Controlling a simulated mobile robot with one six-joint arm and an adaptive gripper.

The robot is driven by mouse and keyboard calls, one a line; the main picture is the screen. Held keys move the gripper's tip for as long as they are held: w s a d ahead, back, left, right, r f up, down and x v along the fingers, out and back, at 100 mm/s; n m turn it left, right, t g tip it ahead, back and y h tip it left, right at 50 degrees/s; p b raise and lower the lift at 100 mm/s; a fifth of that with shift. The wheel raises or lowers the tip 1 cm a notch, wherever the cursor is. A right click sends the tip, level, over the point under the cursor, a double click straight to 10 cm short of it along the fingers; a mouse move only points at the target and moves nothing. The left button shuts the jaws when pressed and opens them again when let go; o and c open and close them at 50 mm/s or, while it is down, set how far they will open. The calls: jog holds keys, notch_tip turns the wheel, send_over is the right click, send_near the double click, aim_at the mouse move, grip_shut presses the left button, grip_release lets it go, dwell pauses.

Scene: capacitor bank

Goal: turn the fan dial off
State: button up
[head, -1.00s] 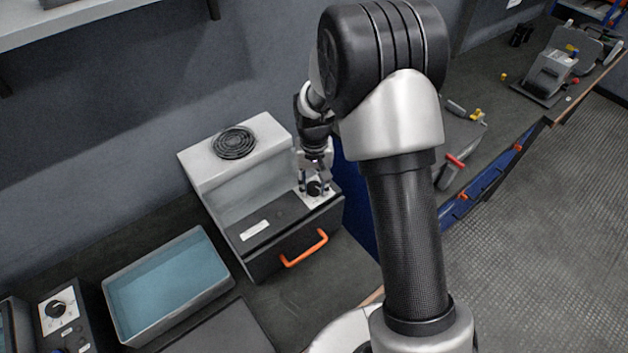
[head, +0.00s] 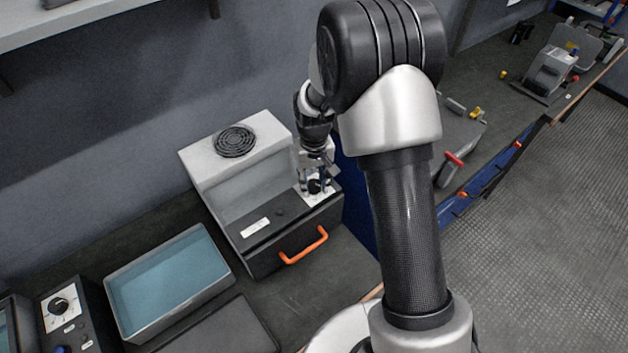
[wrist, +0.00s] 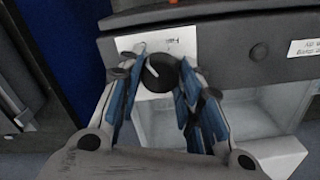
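The fan dial (head: 314,186) is a black round knob on a white plate marked with a fan label, at the right end of the dark front panel of a grey box. In the wrist view the dial (wrist: 159,72) shows a pale pointer line, slanted. My gripper (head: 317,188) is over the dial, pointing down. In the wrist view its blue-padded fingers (wrist: 162,70) stand apart, one on each side of the dial. I cannot tell whether either pad touches it.
The grey box (head: 265,134) has a round black vent (head: 235,142) and an orange drawer handle (head: 304,246). A blue-lined tray (head: 232,281) and a second dial panel (head: 61,305) stand to the left. Shelving (head: 100,22) hangs above.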

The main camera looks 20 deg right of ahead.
aim_at(314, 184)
jog(key=o, duration=0.5)
jog(key=shift+r, duration=6.05)
